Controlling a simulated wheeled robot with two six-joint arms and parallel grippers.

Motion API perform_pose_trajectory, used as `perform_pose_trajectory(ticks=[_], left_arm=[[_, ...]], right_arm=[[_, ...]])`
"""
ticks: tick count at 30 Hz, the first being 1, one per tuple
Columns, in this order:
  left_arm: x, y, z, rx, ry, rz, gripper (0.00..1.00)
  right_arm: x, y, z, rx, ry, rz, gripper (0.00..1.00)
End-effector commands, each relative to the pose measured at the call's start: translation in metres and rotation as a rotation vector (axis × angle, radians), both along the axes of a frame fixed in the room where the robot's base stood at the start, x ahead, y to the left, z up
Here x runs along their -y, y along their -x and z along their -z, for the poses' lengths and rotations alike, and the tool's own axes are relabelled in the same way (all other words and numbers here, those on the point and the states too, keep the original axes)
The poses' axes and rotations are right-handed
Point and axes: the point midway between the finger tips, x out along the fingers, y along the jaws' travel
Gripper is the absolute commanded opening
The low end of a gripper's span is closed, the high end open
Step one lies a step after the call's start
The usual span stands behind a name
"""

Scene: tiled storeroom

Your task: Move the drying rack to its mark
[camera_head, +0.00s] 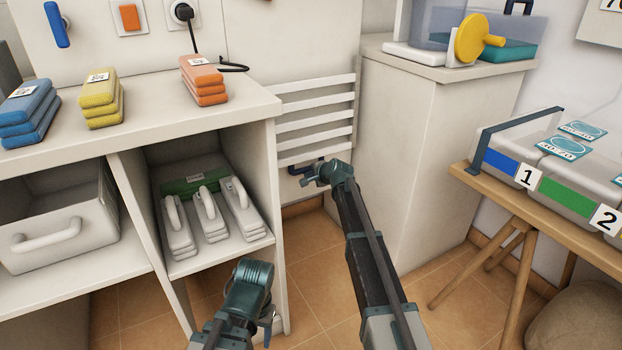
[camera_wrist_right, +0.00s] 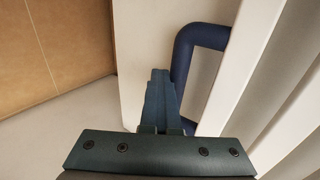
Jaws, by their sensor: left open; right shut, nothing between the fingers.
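A white slatted frame (camera_head: 316,122), seemingly the drying rack, stands in the gap between the shelf unit and the tall cabinet. A dark blue handle (camera_head: 300,168) is on its lower part. My right gripper (camera_head: 312,178) is at this handle, shut and empty. In the right wrist view, the closed fingers (camera_wrist_right: 160,95) are just left of the handle (camera_wrist_right: 196,75) and overlap its lower part; I cannot tell whether they touch. My left gripper (camera_head: 268,325) is open and low in front of the shelf unit, away from the rack. I see no floor mark.
The shelf unit (camera_head: 150,115) on the left holds coloured blocks on top and a grey bin (camera_head: 60,235) below. The tall cabinet (camera_head: 400,150) closely borders the rack's right side. A wooden bench (camera_head: 540,212) stands at right. Some tiled floor (camera_head: 305,260) is clear.

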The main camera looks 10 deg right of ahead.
Motion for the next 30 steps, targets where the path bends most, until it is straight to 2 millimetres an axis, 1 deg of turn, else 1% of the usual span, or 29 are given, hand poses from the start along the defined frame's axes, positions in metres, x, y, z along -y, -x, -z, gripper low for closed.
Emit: perform_pose_trajectory(ticks=[10, 14, 17, 20, 24, 30], left_arm=[[0.0, 0.0, 0.0, 0.0, 0.0, 0.0, 0.57], [0.0, 0.0, 0.002, 0.0, 0.0, 0.0, 0.57], [0.0, 0.0, 0.006, 0.0, 0.0, 0.0, 0.57], [0.0, 0.0, 0.011, 0.0, 0.0, 0.0, 0.57], [0.0, 0.0, 0.016, 0.0, 0.0, 0.0, 0.57], [0.0, 0.0, 0.022, 0.0, 0.0, 0.0, 0.57]], right_arm=[[0.0, 0.0, 0.0, 0.001, -0.001, -0.001, 0.0], [0.001, 0.009, 0.002, 0.001, -0.001, -0.001, 0.0], [0.005, 0.024, 0.006, 0.0, -0.001, -0.001, 0.0], [0.009, 0.044, 0.011, 0.0, -0.001, -0.001, 0.0], [0.02, 0.074, 0.016, 0.0, -0.001, -0.001, 0.0], [0.032, 0.106, 0.022, 0.0, 0.0, -0.001, 0.0]])
